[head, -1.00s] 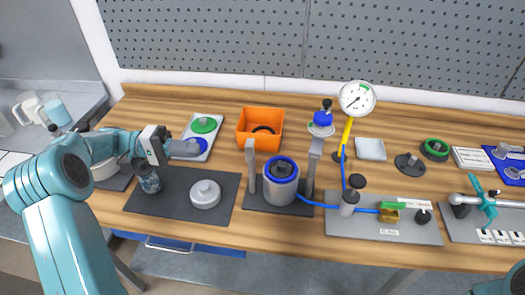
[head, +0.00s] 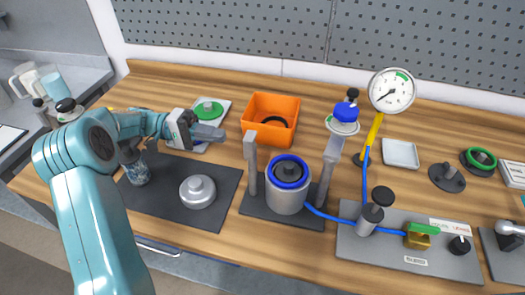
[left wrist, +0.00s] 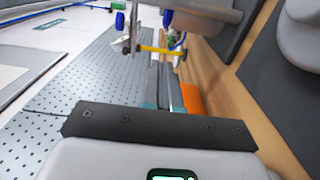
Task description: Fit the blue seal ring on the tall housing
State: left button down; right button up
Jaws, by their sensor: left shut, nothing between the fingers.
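The tall housing (head: 287,195) is a grey cylinder standing between two upright posts on a dark mat. A blue ring (head: 290,172) lies around the dark knob on its top; I cannot tell how firmly it sits. My left gripper (head: 220,135) is shut and empty, left of the housing, above the pale tray (head: 222,104). The tray holds a green ring (head: 209,111); the arm and fingers cover its near part. The shut fingers also show in the left wrist view (left wrist: 170,92). My right gripper is not in view.
An orange bin (head: 270,120) with a black ring inside stands behind the housing. A grey lid (head: 198,192) and a patterned jar (head: 136,170) are on the left mat.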

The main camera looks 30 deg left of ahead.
pick_arm(q)
jog(key=d+p, duration=0.2)
jog(key=d, duration=1)
jog(key=shift+w, duration=0.15)
jog(key=shift+w+d+f, duration=0.1)
jog(key=shift+f, duration=0.1)
jog(key=shift+s+d+b, duration=0.45)
jog(key=shift+d+b, duration=0.05)
jog(key=shift+d, duration=0.05)
jog(key=shift+d, duration=0.1)
